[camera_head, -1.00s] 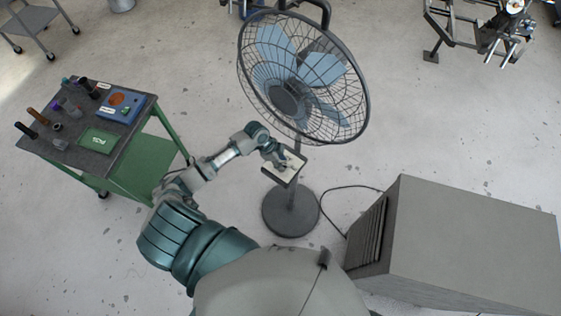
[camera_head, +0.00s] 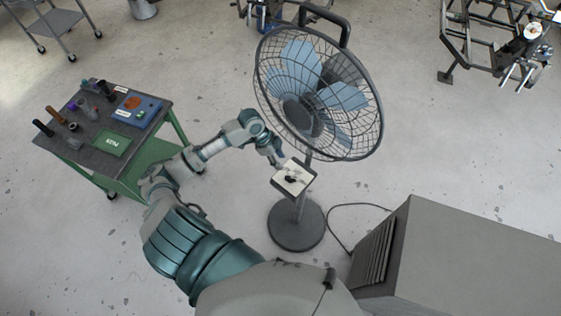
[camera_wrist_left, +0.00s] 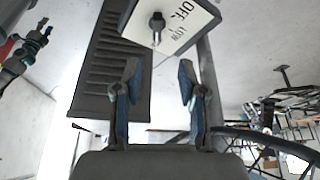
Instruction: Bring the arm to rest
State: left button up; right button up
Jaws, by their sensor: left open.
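My left arm comes in from the left in the head view, and its gripper (camera_head: 278,160) is beside the fan's control box (camera_head: 292,177). In the left wrist view my left gripper (camera_wrist_left: 158,90) is open, with nothing between its two fingers. Beyond the fingertips is the control box's pale panel (camera_wrist_left: 180,28), with a dark knob (camera_wrist_left: 156,27) and the printed words OFF and LOW. The gripper is apart from the knob. My right gripper is not in view.
The pedestal fan (camera_head: 318,95) stands on a round base (camera_head: 296,225). A green cart (camera_head: 110,160) with several parts is at left. A large grey cabinet (camera_head: 470,250) is at lower right. Open floor lies between them.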

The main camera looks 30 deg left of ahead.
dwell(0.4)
pick_arm(q)
jog(key=s+d+f+n, duration=0.3)
jog(key=s+d+f, duration=0.5)
jog(key=d, duration=0.1)
jog(key=s+d+n+t+y, duration=0.15)
jog(key=s+n+y, duration=0.25)
jog(key=s+n, duration=0.55)
jog(key=s+f+m+g+b, duration=0.1)
jog(key=s+f+b, duration=0.15)
jog(key=f, duration=1.25)
jog(key=s+f+m+b, duration=0.1)
jog(key=f+b, duration=0.2)
jog(key=f, duration=1.2)
jog(key=s+a+f+b, duration=0.2)
jog(key=s+f, duration=0.7)
jog(key=f, duration=0.1)
jog(key=s+a+f+g+b, duration=0.1)
jog(key=s+a+f+b, duration=0.1)
jog(key=s+f, duration=0.6)
notch_tip(320, 180, down, 3)
jog(key=shift+s, duration=0.35)
